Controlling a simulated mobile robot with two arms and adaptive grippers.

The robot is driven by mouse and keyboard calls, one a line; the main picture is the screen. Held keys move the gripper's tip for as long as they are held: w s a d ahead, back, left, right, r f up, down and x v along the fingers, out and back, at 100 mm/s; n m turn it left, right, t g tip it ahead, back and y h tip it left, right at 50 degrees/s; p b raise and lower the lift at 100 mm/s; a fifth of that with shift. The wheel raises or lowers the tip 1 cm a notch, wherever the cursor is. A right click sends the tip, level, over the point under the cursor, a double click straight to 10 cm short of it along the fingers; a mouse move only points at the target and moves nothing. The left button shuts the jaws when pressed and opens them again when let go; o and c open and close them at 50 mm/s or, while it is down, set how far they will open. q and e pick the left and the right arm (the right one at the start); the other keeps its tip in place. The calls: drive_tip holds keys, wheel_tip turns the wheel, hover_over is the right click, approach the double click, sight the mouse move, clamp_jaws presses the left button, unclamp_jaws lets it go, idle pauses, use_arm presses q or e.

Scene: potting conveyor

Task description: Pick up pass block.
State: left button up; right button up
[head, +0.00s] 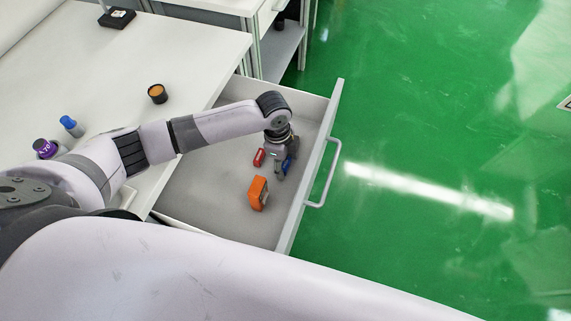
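My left gripper (280,169) reaches down into the open drawer, near its front panel. A small blue thing (289,162) shows right at its fingers; I cannot tell whether they grip it or stand beside it. A small red block (259,157) with a pale mark lies on the drawer floor just left of the gripper, apart from it. An orange item (258,191) with a dark face stands nearer to me, also apart. I cannot read any label that tells which is the pass block. The finger opening is too small to judge. My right gripper is out of view.
The open drawer (199,198) has raised walls and a handle (325,184) on its front. On the white table (195,50) stand an orange-topped cup (157,94), a blue-capped bottle (71,126), a purple container (46,149) and a black box (117,19). Green floor lies clear at right.

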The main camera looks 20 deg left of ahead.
use_arm(q)
drive_tip(key=c, duration=0.7)
